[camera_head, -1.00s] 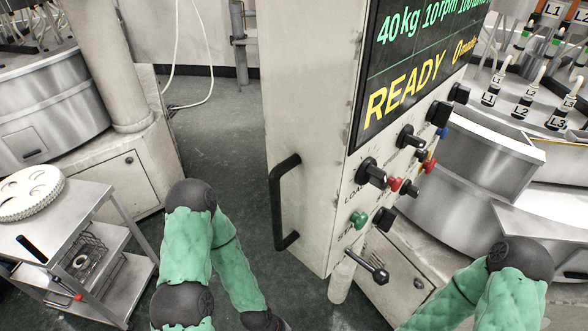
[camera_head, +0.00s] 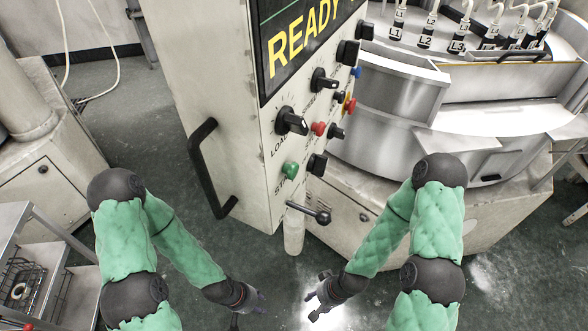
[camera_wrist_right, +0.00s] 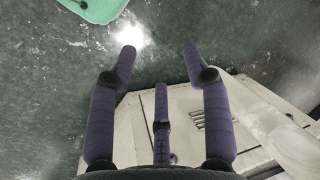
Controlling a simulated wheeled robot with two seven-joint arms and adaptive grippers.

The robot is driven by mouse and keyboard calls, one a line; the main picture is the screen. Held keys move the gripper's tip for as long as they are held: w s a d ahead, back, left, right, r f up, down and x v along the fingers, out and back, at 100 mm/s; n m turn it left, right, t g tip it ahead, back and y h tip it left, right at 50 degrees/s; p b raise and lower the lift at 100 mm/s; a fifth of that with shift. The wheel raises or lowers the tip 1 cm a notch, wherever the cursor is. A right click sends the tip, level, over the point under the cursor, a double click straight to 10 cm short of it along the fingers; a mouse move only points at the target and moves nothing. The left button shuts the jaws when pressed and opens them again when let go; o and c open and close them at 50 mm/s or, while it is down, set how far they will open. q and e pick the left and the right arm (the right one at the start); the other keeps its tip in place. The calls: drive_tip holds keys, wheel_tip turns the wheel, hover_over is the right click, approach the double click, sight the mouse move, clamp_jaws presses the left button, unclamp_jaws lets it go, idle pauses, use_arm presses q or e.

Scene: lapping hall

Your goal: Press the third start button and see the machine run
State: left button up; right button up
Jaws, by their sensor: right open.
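The control panel (camera_head: 225,100) stands ahead in the head view, its face turned to the right. Its display (camera_head: 300,35) reads READY in yellow. A green button (camera_head: 290,169) sits low on the face beside lettering that seems to begin with STA. Black knobs (camera_head: 291,122), a red button (camera_head: 318,128) and a red and yellow one (camera_head: 349,105) are above it. My left gripper (camera_head: 250,297) is low, left of the panel's foot; its opening is unclear. My right gripper (camera_head: 315,300) is open and empty, below the panel. Its spread fingers also show in the right wrist view (camera_wrist_right: 160,70).
A lever with a black ball end (camera_head: 322,216) sticks out below the panel. A black handle (camera_head: 205,170) is on its side. A round lapping machine (camera_head: 470,125) with labelled hoses stands right behind. A trolley (camera_head: 20,240) is at the left. Grey-green floor lies open below.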

idle(0.3)
clamp_jaws()
idle(1.2)
